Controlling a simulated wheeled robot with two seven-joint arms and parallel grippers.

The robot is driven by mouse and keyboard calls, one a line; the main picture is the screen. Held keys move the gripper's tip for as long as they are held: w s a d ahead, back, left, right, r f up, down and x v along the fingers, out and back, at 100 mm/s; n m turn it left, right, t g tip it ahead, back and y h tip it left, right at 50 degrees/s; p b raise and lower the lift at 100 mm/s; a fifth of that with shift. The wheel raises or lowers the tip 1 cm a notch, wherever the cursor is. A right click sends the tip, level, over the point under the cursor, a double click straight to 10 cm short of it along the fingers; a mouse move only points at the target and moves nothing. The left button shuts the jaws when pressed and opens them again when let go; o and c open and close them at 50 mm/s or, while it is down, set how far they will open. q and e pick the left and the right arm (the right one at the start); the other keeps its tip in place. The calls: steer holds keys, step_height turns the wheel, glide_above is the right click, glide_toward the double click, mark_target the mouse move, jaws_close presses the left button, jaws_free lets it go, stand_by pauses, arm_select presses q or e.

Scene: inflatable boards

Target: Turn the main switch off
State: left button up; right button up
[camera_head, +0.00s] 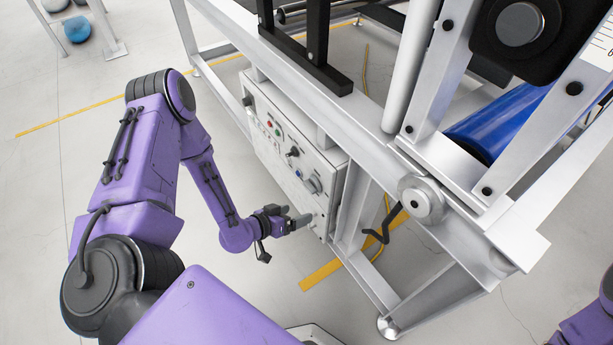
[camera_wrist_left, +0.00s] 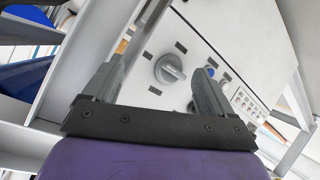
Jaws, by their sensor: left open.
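The control panel (camera_head: 272,147) is a pale box on the side of the metal frame. A grey rotary switch (camera_wrist_left: 170,69) on its face shows between my left gripper's fingers in the left wrist view, with small dark labels around it. My left gripper (camera_head: 300,218) is open, low beside the panel's right end in the head view. Its fingers (camera_wrist_left: 163,60) show on either side of the switch in the left wrist view; I cannot tell if they touch it. My right gripper is out of view.
Frame legs and beams stand around the panel, with a blue roller (camera_head: 492,122) and a black crank handle (camera_head: 378,234) to the right. A yellow floor strip (camera_head: 322,275) lies below. The floor left of the panel is clear near my left arm.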

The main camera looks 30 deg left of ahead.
mark_target(307, 188)
arm_select(q)
steer(key=w+a+f+m+t+h+b, duration=0.25)
steer(key=a+m+t+h+b, duration=0.2)
steer(key=a+m+b, duration=0.25)
steer(key=shift+t+y, duration=0.25)
steer(key=shift+y, duration=0.2)
steer(key=b+x, duration=0.1)
steer(key=x, duration=0.5)
steer(key=b+x, duration=0.1)
steer(key=x, duration=0.2)
steer(key=shift+w+d+f+b, duration=0.3)
steer(key=shift+b, duration=0.05)
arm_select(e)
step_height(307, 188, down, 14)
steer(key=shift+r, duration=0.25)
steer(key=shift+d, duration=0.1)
arm_select(q)
steer(key=c, duration=1.1)
steer(key=shift+o, duration=0.2)
